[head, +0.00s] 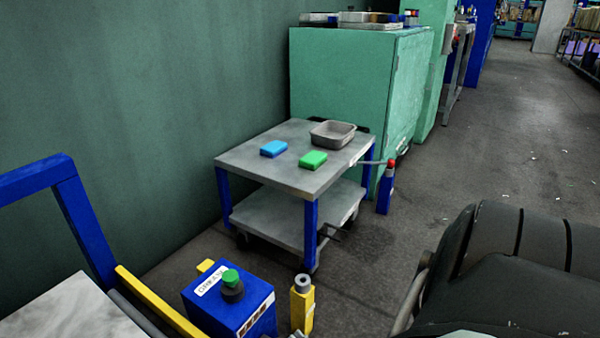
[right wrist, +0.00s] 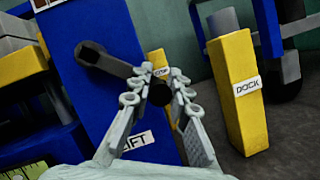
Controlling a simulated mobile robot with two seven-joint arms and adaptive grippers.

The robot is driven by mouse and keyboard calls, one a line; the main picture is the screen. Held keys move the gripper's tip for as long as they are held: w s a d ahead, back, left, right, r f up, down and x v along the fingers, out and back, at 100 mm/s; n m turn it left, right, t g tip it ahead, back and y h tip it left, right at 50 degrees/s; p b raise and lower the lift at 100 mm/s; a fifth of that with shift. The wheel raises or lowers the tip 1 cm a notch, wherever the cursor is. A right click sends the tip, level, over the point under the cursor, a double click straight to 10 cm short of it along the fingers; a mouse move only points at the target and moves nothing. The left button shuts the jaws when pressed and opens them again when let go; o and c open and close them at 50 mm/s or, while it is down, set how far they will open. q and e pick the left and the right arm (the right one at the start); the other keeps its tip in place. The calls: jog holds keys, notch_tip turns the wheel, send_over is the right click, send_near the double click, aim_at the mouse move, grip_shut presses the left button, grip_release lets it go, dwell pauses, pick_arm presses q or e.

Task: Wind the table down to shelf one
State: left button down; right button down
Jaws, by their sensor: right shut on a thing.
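In the right wrist view a dark crank (right wrist: 108,62) is mounted on a blue housing (right wrist: 95,110) labelled LIFT. My right gripper (right wrist: 160,84) is shut on the crank's dark knob (right wrist: 160,95), with one finger on each side. In the head view a pale grey table surface (head: 70,312) lies at the lower left, with a blue rail and a yellow edge bar beside it. A wheeled cart with a grey top (head: 250,170) and a lower shelf (head: 275,218) stands beyond. I cannot tell which level is shelf one. My left gripper is out of view.
A blue box with a green button (head: 231,276) stands in front of the cart, near a yellow post (head: 302,305), marked DOCK in the wrist view (right wrist: 238,95). A blue block, a green block and a grey tray (head: 333,134) sit on the cart.

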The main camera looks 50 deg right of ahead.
jog(key=shift+s+d, duration=0.25)
jog(key=shift+d, duration=0.1)
jog(key=c, duration=1.4)
grip_release()
jog(key=shift+a, duration=0.1)
jog(key=shift+w, duration=0.1)
jog(key=shift+a, duration=0.1)
jog(key=shift+v, duration=1.4)
jog(key=s, duration=0.4)
jog(key=s+a, duration=0.1)
jog(key=s, duration=0.7)
jog(key=shift+s+a, duration=0.1)
jog(key=shift+a, duration=0.2)
